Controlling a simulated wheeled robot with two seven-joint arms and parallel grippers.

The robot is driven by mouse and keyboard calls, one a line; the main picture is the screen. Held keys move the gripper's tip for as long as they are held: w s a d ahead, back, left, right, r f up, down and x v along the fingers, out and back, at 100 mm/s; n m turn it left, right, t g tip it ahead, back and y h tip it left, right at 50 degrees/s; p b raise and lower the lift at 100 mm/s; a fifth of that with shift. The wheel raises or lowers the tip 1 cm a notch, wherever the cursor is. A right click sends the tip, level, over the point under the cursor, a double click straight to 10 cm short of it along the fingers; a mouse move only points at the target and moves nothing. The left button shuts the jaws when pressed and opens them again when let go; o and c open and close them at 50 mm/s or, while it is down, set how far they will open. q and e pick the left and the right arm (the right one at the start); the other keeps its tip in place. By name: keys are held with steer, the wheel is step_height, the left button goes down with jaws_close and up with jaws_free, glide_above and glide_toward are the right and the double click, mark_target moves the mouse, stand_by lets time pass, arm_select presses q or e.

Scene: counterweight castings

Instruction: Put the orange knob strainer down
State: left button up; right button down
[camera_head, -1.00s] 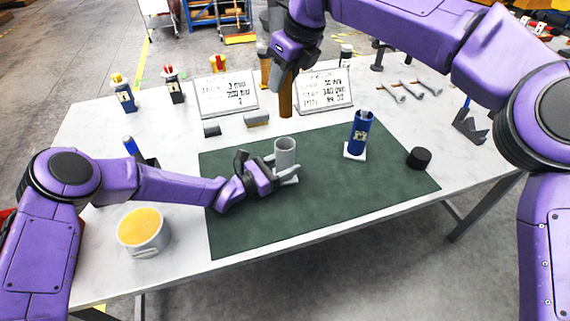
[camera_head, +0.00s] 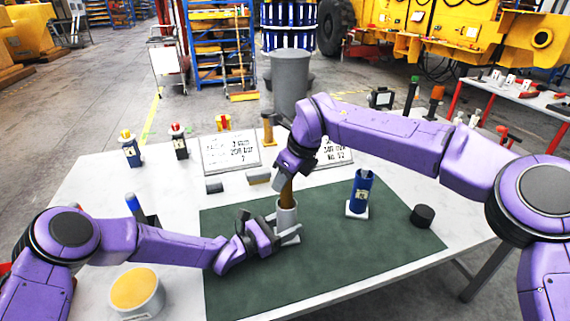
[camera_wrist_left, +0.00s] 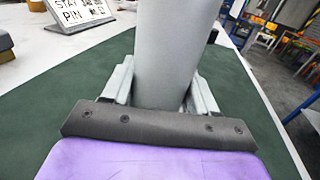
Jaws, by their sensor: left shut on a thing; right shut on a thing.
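A brown-orange strainer (camera_head: 287,194) hangs upright from my right gripper (camera_head: 286,176), which is shut on its top. Its knob is hidden by the fingers. Its lower end is at the mouth of a grey cylindrical cup (camera_head: 287,217) and appears to be inside it; how deep I cannot tell. My left gripper (camera_head: 288,236) is shut around the lower part of the cup, which stands upright over the green mat (camera_head: 330,260). The left wrist view shows the grey cup (camera_wrist_left: 173,55) between the fingers (camera_wrist_left: 160,92); its top is out of that view.
A blue canister (camera_head: 361,190) on a white pad and a black round piece (camera_head: 422,215) stand to the right. A tub with yellow contents (camera_head: 136,290) is at the front left. Sign boards (camera_head: 230,152) stand behind. The mat's front is clear.

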mark_target(284, 190)
steer(key=shift+f+n, duration=0.4)
steer(key=shift+f, duration=1.5)
steer(key=c, duration=0.7)
jaws_free()
steer(key=s+d, duration=0.2)
steer(key=d, duration=0.1)
steer(key=shift+d, duration=0.15)
